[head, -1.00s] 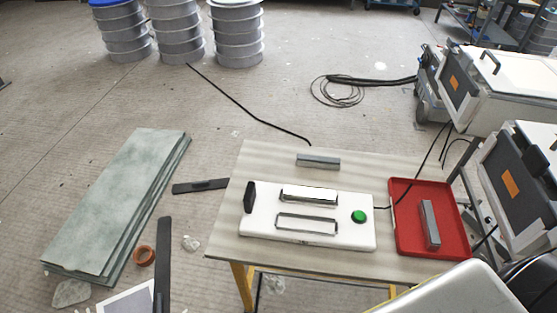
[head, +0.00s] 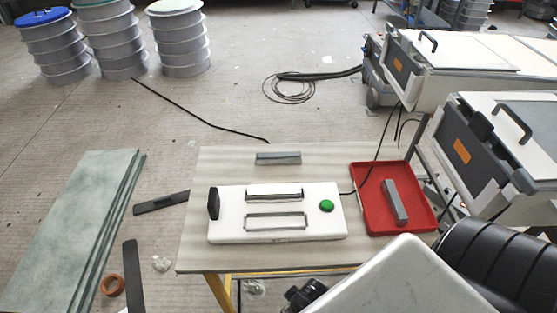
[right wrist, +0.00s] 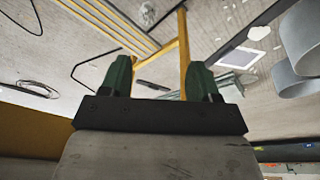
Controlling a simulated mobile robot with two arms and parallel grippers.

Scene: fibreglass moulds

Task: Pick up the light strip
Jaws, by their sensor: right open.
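Two grey bars could be the light strip; I cannot tell which. One grey bar (head: 278,158) lies near the table's back edge. The other grey bar (head: 395,202) lies in the red tray (head: 424,219) on the table's right side. A white fixture (head: 228,228) with two rectangular slots, a green button (head: 326,206) and a black upright piece (head: 213,204) sits mid-table. My right gripper (right wrist: 160,68) is open and empty in the right wrist view, with no bar between its fingers. My left gripper is not in view.
The table (head: 330,158) has bare surface around the fixture. White and grey machines (head: 455,75) stand at the right. Green-grey panels (head: 75,220) lie on the floor at the left. Ringed drums (head: 180,40) stand at the back. A black cable (head: 200,110) crosses the floor.

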